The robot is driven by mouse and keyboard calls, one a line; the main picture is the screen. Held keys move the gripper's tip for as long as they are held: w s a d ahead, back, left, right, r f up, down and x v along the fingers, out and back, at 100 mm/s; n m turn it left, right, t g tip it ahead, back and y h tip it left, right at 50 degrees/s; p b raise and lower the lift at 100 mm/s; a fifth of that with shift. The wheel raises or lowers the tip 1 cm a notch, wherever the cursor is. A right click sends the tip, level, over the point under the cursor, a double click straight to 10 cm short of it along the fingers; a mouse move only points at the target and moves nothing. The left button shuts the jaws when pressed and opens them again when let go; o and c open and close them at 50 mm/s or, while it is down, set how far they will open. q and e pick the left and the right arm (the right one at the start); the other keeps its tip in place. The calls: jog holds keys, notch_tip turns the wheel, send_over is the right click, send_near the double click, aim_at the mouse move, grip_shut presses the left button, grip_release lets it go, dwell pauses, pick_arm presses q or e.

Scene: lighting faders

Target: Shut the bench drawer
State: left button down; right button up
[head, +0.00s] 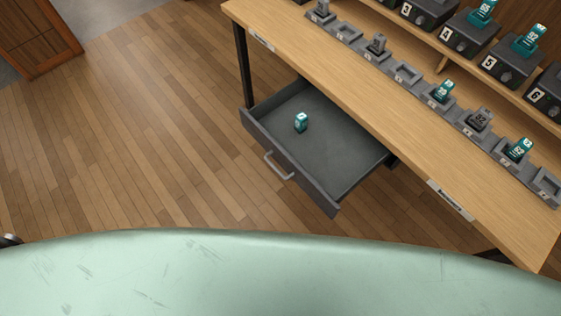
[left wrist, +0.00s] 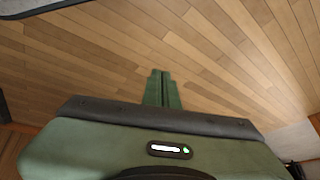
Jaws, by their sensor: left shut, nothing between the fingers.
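The bench drawer (head: 318,151) is pulled out below the wooden bench top in the head view. It is grey with a light bar handle (head: 279,166) on its front panel. A small teal block with a white label (head: 301,122) stands inside it. My left gripper (left wrist: 163,75) shows in the left wrist view with its green fingers together and nothing between them, over bare wooden floor. It is away from the drawer, which that view does not show. My right gripper is not in view.
The bench top (head: 330,60) carries a row of grey sockets, some holding teal or grey modules. A shelf with numbered dark boxes (head: 466,33) is behind. Wooden floor (head: 140,120) is clear left of the drawer. A wooden cabinet (head: 38,38) stands at the top left.

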pick_arm(q)
jog(key=w+d+r+m+t+h+b, duration=0.1)
jog(key=w+d+r+m+t+h, duration=0.1)
jog(key=w+r, duration=0.45)
jog(key=w+d+r+m+t+h+b, duration=0.2)
jog(key=w+r+t, duration=0.15)
jog(key=w, duration=0.65)
jog(key=w+d+r+m+t+h+b, duration=0.1)
jog(key=w+d+r+m+t+h, duration=0.15)
jog(key=w+r, duration=0.5)
jog(key=w+d+r+m+g+h+b, duration=0.3)
jog(key=d+r+m+g+h+b, duration=0.35)
jog(key=d+r+m, duration=0.55)
jog(key=s+a+r+m+g+y, duration=0.1)
jog(key=s+a+m+g, duration=0.15)
jog(key=g, duration=0.25)
jog(key=m+g+y+b, duration=0.1)
jog(key=y+b, duration=0.1)
jog(key=y, duration=0.3)
send_near(286, 163)
notch_tip(286, 163, down, 3)
jog(key=s, duration=0.3)
jog(key=w+d, duration=0.2)
jog(key=shift+w+f, duration=0.15)
jog(key=shift+w, duration=0.2)
jog(key=shift+w+d, duration=0.3)
jog(key=shift+w, duration=0.05)
